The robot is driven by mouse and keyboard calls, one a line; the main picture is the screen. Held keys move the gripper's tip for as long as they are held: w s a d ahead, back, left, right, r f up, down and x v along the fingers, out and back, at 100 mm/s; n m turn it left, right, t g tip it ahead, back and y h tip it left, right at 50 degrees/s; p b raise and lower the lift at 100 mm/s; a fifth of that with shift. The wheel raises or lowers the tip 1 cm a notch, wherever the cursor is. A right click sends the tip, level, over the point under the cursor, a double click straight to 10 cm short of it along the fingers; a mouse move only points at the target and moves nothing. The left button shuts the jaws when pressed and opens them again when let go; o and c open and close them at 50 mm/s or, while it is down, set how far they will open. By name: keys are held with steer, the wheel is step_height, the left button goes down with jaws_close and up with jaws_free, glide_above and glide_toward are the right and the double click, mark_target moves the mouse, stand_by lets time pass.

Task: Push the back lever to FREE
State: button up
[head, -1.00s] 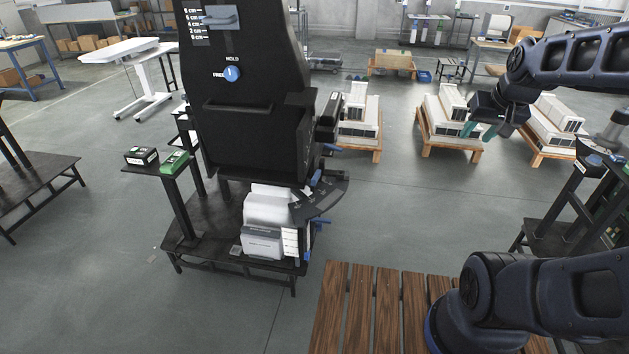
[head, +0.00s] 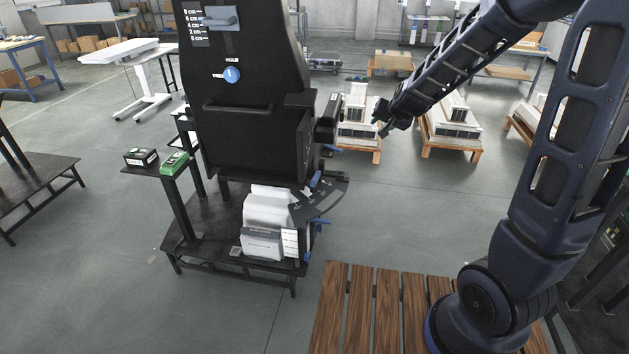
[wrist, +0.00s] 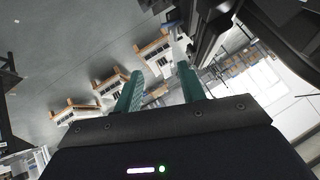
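The black chair-like unit (head: 250,130) stands on a low dark platform at centre left in the head view. Blue lever ends show along its right side: an upper one (head: 331,149), one beside the seat base (head: 316,179) and a lower one (head: 321,221). I cannot tell which is the back lever, and its label is too small to read. A blue knob (head: 232,75) on the backrest sits between HOLD and FREE marks. My gripper (head: 382,116) is right of the backrest, apart from the levers. In the wrist view its green fingers (wrist: 160,88) are spread and empty.
A dark fan-shaped plate (head: 320,198) juts from the unit's right side. A black side arm (head: 328,118) sticks out near my gripper. Pallets with white boxes (head: 450,125) stand behind. A slatted wooden deck (head: 362,310) lies in front. Grey floor right of the unit is clear.

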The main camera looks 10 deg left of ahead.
steer(key=w+a+f+m+t+h, duration=0.15)
steer(key=w+a+f, duration=0.25)
steer(key=a+f, duration=0.45)
steer(key=n+t+h, duration=0.2)
steer(key=n+t, duration=0.1)
steer(key=t, duration=0.5)
glide_toward(315, 176)
steer(key=w, duration=0.7)
steer(key=shift+w, duration=0.4)
jaws_close()
